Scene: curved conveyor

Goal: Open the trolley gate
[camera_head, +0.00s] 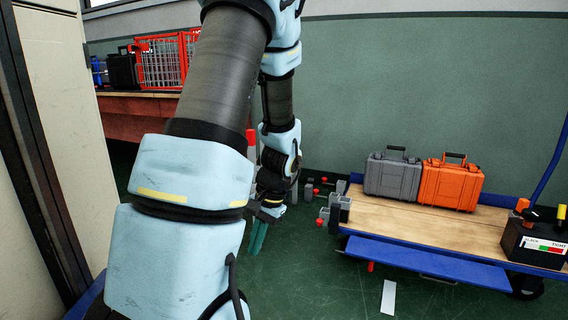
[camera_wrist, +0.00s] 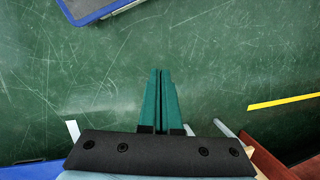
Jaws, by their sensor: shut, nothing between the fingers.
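The trolley (camera_head: 412,224) stands at the right in the head view, with a wooden deck and a blue frame. A flat blue panel (camera_head: 430,264) runs along its near side, below the deck. I cannot tell for sure which part is the gate. Grey and red fittings (camera_head: 335,211) sit at the trolley's left end. My gripper (camera_head: 257,238) points down over the green floor, left of the trolley and apart from it. Its teal fingers (camera_wrist: 160,72) are together and empty in the wrist view, with bare floor beyond the tips.
A grey case (camera_head: 393,176) and an orange case (camera_head: 450,184) stand on the deck, with a black box (camera_head: 535,243) at its right end. A red wire crate (camera_head: 160,62) sits on a bench at the back left. A blue-edged object (camera_wrist: 92,10) shows at the wrist view's top.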

